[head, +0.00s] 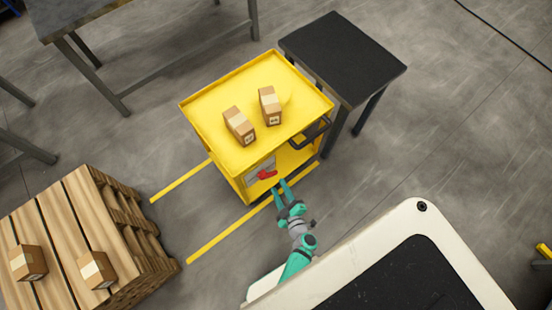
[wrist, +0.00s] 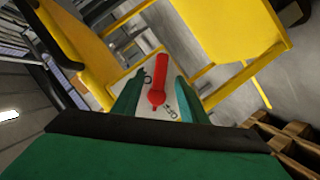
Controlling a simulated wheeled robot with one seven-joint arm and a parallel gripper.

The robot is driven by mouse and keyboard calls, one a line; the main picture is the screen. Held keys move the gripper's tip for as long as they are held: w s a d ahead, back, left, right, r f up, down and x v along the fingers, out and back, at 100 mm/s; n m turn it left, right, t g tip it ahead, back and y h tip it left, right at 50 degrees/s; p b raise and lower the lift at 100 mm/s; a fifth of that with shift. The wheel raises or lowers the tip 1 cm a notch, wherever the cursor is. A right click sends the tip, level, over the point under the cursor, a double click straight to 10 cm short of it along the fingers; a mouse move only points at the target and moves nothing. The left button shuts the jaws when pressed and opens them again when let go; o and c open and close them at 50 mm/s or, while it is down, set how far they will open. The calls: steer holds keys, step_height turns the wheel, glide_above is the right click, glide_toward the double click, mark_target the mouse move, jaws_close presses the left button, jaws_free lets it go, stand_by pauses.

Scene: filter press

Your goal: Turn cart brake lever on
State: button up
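A yellow cart (head: 220,135) stands in the middle of the head view. Its red brake lever (head: 267,174) is on a pale plate (head: 255,168) on the cart's near side. In the wrist view the red lever (wrist: 157,82) lies between my two green fingers, with its round hub toward me and its arm pointing away. My gripper (head: 282,183) is at the cart's near side, close to the lever. In the wrist view my gripper (wrist: 154,88) is open, its fingers apart on both sides of the lever. I cannot tell whether they touch it.
Two cardboard boxes (head: 239,126) (head: 270,106) stand on the cart's top. A black table (head: 343,58) stands right behind the cart. A wooden pallet stack (head: 70,215) with two boxes is at the lower left. Yellow floor lines (head: 225,235) run beside the cart.

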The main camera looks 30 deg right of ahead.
steer(key=shift+v, duration=2.1)
steer(key=s+a+r+m+g+y, duration=0.1)
steer(key=s+a+m+g, duration=0.1)
steer(key=s+a, duration=0.3)
steer(key=s+a+m+g, duration=0.2)
steer(key=s+a+g, duration=0.15)
steer(key=a, duration=0.45)
steer(key=s+a+r+m+t, duration=0.1)
steer(key=a+r+t, duration=0.1)
steer(key=r, duration=0.9)
steer(key=s+a+r+m+t+y, duration=0.1)
steer(key=r+t, duration=0.1)
steer(key=r, duration=0.9)
steer(key=s+a+r+m+t, duration=0.1)
steer(key=a+r+t, duration=0.1)
steer(key=r, duration=0.9)
steer(key=shift+a+r+m+y, duration=0.25)
steer(key=shift+a+m+y, duration=0.05)
